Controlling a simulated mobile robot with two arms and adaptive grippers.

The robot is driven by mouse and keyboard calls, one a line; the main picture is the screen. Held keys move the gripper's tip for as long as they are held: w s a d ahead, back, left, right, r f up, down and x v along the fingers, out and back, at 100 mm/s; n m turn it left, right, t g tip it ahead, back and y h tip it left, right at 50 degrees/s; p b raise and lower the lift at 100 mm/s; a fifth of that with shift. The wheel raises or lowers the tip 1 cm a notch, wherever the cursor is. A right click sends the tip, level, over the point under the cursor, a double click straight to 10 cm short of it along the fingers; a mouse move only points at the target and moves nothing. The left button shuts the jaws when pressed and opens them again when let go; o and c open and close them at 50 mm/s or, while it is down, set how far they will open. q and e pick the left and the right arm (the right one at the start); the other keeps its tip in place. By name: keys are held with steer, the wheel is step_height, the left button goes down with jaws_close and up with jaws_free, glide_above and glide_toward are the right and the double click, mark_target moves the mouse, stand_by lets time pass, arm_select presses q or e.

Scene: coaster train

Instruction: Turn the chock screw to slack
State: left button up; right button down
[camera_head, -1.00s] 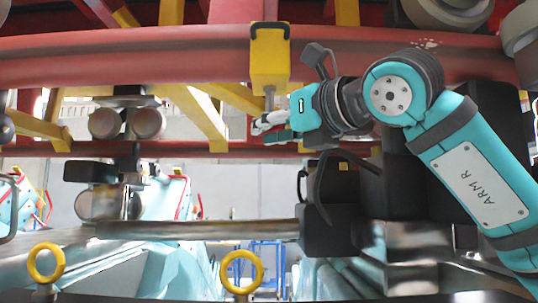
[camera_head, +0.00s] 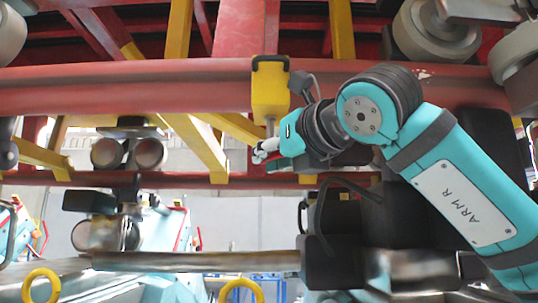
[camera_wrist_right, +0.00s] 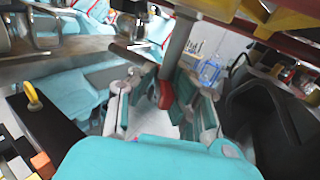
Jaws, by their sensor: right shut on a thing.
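The chock is a yellow block (camera_head: 270,92) hanging in front of the long red rail. Its grey chock screw (camera_head: 270,128) points down from its underside. My right gripper (camera_head: 264,152) is at the lower end of this screw. In the right wrist view the screw's grey shaft (camera_wrist_right: 178,52) comes down from the top to a red end piece (camera_wrist_right: 166,94). The fingers of my right gripper (camera_wrist_right: 160,112) stand on both sides of the red end and are shut on the screw; the exact contact is hard to see. My left gripper is not in view.
Yellow struts (camera_head: 200,145) and paired wheels (camera_head: 128,153) are to the left. A grey bar (camera_head: 195,260) crosses below. A yellow ring (camera_head: 41,286) stands at lower left. Dark blocks lie behind and below my arm.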

steer(key=shift+w, duration=0.1)
stand_by(0.5)
steer(key=c, duration=1.4)
jaws_free()
steer(key=shift+w+d, duration=0.1)
steer(key=shift+w, duration=0.05)
steer(key=shift+o, duration=0.2)
steer(key=shift+s+d, duration=0.1)
steer(key=shift+s, duration=0.3)
steer(key=v, duration=1.1)
steer(key=shift+s+d, duration=0.1)
